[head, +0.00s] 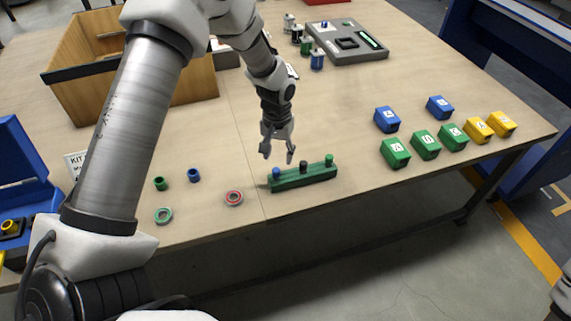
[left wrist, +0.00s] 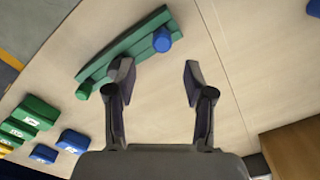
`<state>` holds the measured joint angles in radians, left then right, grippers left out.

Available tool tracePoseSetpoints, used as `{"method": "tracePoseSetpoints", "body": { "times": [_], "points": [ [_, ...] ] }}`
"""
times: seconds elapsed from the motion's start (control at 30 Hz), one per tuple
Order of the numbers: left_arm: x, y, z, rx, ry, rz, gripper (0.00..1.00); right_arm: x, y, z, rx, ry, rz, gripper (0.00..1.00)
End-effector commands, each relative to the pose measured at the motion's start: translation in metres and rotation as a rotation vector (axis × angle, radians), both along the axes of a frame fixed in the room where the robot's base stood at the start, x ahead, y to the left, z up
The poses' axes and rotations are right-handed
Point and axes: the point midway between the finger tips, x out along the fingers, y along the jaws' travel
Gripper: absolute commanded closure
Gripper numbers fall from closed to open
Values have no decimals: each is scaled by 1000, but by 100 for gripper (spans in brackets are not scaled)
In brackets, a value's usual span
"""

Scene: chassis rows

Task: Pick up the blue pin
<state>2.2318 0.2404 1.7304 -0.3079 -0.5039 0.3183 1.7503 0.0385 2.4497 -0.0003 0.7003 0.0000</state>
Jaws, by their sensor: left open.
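A green rack (head: 290,183) lies on the table near its front edge and bears a row of three pins. The blue pin (head: 277,173) stands at its left end, with a dark pin (head: 303,167) in the middle and a green pin (head: 329,160) at the right end. My left gripper (head: 278,157) is open and empty, pointing down just behind and above the rack. In the left wrist view the blue pin (left wrist: 162,40) lies beyond the open fingers (left wrist: 157,76), apart from them; the dark pin is not visible there. My right gripper is not in view.
Several lettered blocks (head: 425,145) stand to the right. A wooden bin (head: 190,85) stands behind at left.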

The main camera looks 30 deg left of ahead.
Motion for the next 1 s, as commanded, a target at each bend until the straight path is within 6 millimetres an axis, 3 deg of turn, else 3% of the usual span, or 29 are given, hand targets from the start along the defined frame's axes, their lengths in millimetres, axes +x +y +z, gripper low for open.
{"method": "tracePoseSetpoints", "body": {
  "times": [0.4,0.63,0.77,0.8,1.0],
  "points": [
    [-4,4,-64,0,4,-2,47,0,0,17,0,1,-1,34],
    [-4,4,-68,-1,3,-2,47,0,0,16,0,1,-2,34],
    [-4,4,-68,-1,3,-2,93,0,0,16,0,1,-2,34],
    [-4,4,-68,-1,3,-2,100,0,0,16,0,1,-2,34],
    [-4,4,-68,-1,3,-3,100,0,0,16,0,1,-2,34]
  ]
}}
